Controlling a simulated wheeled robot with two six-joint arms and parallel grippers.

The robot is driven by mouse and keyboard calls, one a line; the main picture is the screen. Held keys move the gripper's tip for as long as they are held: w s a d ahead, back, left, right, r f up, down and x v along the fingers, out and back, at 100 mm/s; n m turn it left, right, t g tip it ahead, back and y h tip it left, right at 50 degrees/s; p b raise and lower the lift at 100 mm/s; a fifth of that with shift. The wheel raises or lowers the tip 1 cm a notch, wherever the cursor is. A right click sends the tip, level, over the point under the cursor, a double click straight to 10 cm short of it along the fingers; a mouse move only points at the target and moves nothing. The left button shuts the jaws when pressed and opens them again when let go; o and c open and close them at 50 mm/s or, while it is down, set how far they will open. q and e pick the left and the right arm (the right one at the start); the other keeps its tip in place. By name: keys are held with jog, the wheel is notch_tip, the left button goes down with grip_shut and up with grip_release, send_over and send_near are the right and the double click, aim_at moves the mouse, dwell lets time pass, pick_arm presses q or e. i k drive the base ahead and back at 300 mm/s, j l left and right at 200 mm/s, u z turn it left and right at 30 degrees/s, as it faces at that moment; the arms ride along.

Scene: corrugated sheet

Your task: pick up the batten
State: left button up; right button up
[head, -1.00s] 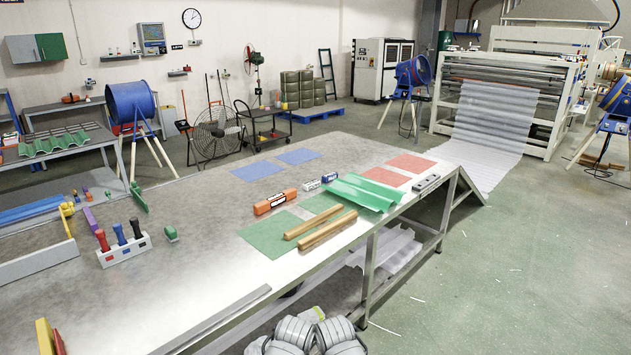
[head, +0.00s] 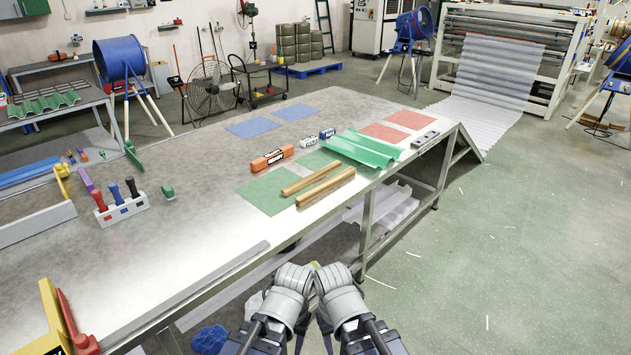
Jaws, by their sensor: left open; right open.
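Two light-brown wooden battens lie side by side, slightly apart, near the front edge of the metal table (head: 215,185) in the head view. The back batten (head: 310,178) lies partly over a green square sheet. The front batten (head: 326,187) lies nearer the table edge. Both are flat and nothing touches them from above. My two grey arms rise from the bottom middle of the view, below and in front of the table edge, well short of the battens. I cannot make out the fingers of either gripper.
A rack of coloured-handled tools (head: 121,210) stands at left. A grey strip (head: 215,280) lies along the front edge. Floor at right is mostly clear.

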aim_at(296, 187)
jog(key=i+l+u, duration=0.1)
jog(key=u, duration=0.35)
jog(key=i+l+u, duration=0.15)
jog(key=u, duration=0.3)
jog(key=i+l+u, duration=0.1)
jog(key=u, duration=0.35)
jog(key=i+l+u, duration=0.2)
jog(key=l, duration=0.55)
jog(key=l+u, duration=0.2)
jog(key=l, duration=0.55)
jog(key=i+l+u, duration=0.2)
jog(key=l, duration=1.4)
